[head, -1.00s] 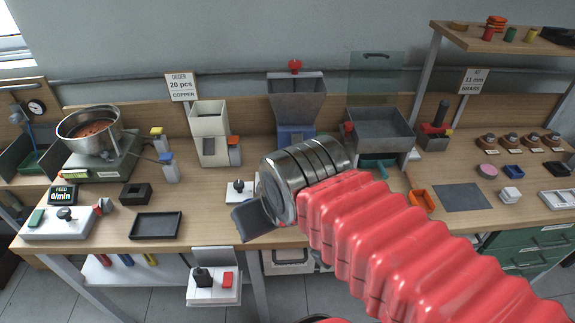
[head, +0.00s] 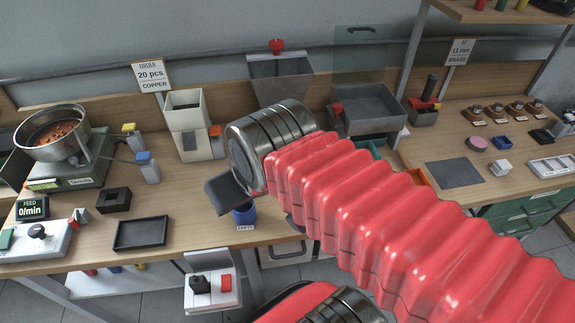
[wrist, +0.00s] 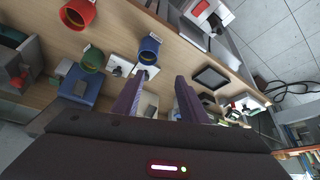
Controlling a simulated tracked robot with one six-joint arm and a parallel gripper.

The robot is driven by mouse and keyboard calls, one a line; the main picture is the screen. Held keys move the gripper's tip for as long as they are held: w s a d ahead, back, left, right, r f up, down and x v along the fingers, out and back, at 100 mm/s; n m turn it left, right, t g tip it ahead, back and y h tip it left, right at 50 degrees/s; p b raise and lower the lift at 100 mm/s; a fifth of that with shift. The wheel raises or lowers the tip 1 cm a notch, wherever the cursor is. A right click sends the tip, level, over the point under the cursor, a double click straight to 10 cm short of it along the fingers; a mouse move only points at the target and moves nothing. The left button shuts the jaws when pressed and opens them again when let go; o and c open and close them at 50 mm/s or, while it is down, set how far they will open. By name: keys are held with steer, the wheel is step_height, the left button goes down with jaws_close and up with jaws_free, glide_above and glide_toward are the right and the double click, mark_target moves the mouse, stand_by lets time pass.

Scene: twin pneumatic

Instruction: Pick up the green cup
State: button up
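The green cup (wrist: 92,59) shows in the wrist view on the wooden bench, between a red cup (wrist: 76,14) and a blue cup (wrist: 149,48). My gripper (wrist: 164,78) has its two dark fingers apart with nothing held between them. The green cup lies left of both fingers in that view, not between them; the blue cup is nearer the fingertips. In the head view the gripper's dark fingers (head: 224,200) are just above the blue cup (head: 245,214). The green cup is not visible there; my red arm covers part of the bench.
A grey hopper (head: 280,80) and a white dispenser (head: 188,125) stand behind my gripper. A black tray (head: 140,233) lies to its left. A dark grey bin (head: 367,110) is right of the hopper. A white control box (head: 212,290) is below the bench's front edge.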

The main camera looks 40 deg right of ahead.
steer(key=o, duration=0.3)
steer(key=shift+w+d+f+m+g, duration=0.1)
steer(key=shift+d+f+m+g, duration=0.25)
steer(key=shift+f+m, duration=0.15)
steer(key=o, duration=0.3)
steer(key=d+f+m+y, duration=0.1)
steer(key=m, duration=0.1)
steer(key=w+d+f+m+g+y, duration=0.1)
steer(key=f+m, duration=0.1)
steer(key=m, duration=0.1)
steer(key=w+d+f+m+g+y, duration=0.1)
steer(key=d+m, duration=0.1)
steer(key=m, duration=0.1)
steer(key=shift+f, duration=0.3)
steer(key=d+f+m+t+y, duration=0.1)
steer(key=d+f+m+t, duration=0.1)
steer(key=d+m, duration=0.5)
steer(key=w+d+f+m+t+y, duration=0.1)
steer(key=d+f+m+t, duration=0.1)
steer(key=d+m, duration=0.5)
steer(key=w+d+f+m+t+y, duration=0.1)
steer(key=d+m+t, duration=0.3)
steer(key=d, duration=0.6)
steer(key=shift+w+f+m, duration=0.15)
steer(key=shift+f+m, duration=0.15)
steer(key=shift+m, duration=0.4)
steer(key=shift+w+f+m, duration=0.1)
steer(key=shift+f+m, duration=0.2)
steer(key=shift+m, duration=0.4)
steer(key=shift+x, duration=4.3)
